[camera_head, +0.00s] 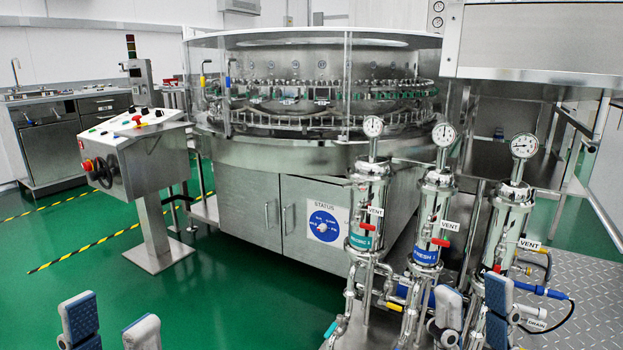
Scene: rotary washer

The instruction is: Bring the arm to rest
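My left gripper (111,329) shows at the bottom left edge, with its two blue-and-grey finger pads spread apart and nothing between them. It is over the green floor, in front of the control pedestal. My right gripper (473,309) shows at the bottom right, in front of the filter housings. Its two finger pads are apart, and no held thing shows between them. Both arms behind the fingers are out of the frame.
The rotary washer (315,150) stands at the centre back. A control pedestal (140,165) stands left. Filter housings with gauges, a recirculation one (367,205), a fresh one (433,210) and another (505,230), stand close by my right gripper. Green floor (215,290) is clear at left.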

